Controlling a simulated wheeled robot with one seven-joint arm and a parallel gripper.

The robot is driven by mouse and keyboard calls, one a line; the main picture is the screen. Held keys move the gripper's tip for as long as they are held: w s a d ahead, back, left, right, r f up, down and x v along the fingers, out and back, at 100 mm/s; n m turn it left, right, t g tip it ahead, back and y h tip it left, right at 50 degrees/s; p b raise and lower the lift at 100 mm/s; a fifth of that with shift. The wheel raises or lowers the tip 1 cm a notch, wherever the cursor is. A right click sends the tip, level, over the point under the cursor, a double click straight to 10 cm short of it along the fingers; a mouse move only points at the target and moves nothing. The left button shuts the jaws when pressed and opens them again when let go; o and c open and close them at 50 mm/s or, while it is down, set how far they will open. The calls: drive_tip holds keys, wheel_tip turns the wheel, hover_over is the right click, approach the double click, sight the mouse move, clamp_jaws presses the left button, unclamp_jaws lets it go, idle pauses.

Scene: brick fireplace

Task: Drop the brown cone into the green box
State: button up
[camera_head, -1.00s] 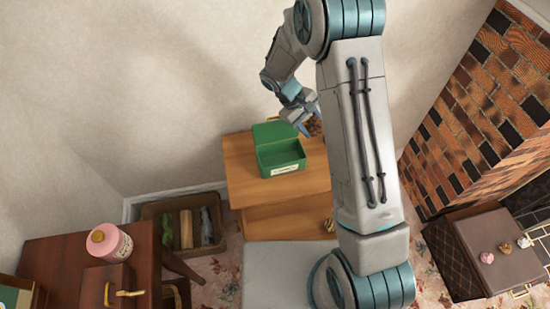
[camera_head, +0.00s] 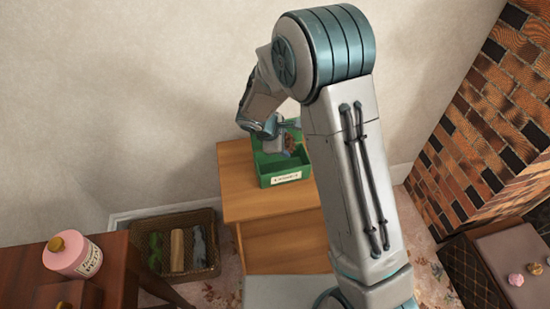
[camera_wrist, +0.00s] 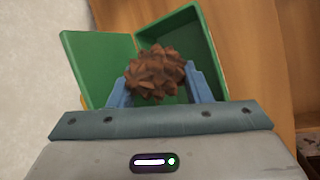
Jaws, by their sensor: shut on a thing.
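The brown cone (camera_wrist: 155,74) is a pine cone with rough scales. My gripper (camera_wrist: 160,82) is shut on it, with one blue finger on each side, in the wrist view.
The wooden stand (camera_head: 238,190) has bare top left of the box. A wicker basket (camera_head: 203,222) sits on the floor at left. A pink jar (camera_head: 70,254) stands on a dark table (camera_head: 115,275). A brick fireplace (camera_head: 480,130) is at right.

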drive_tip(key=shift+f+b, duration=1.35)
drive_tip(key=shift+f, duration=0.95)
drive_tip(key=o, duration=1)
drive_tip(key=shift+o, duration=0.2)
drive_tip(key=p+v, duration=0.1)
drive_tip(key=v, duration=1.3)
drive_tip(key=shift+p, duration=0.3)
